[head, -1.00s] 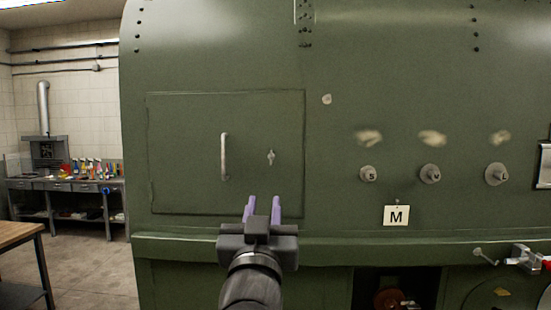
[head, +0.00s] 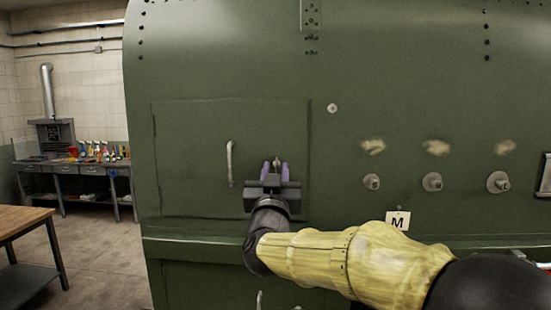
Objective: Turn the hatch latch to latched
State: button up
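The hatch (head: 195,135) is a green rectangular panel in the green fuselage wall, flush and closed. Its pale vertical handle (head: 230,163) is left of my gripper. The small metal latch (head: 276,161) is on the hatch's right half; only its upper part shows between my fingers, and its lower part is hidden. My gripper (head: 275,171) points at the hatch with its two purple fingers apart, one on each side of the latch. I cannot tell whether the fingers touch it.
Several round knobs (head: 432,181) stick out of the wall to the right, above a white M card (head: 397,221). A ledge (head: 190,246) runs below the hatch. A wooden table (head: 22,220) and a tool bench (head: 70,170) stand at the left, with open floor between.

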jog(key=shift+x, duration=0.8)
jog(key=shift+a, duration=0.1)
jog(key=c, duration=0.6)
grip_shut()
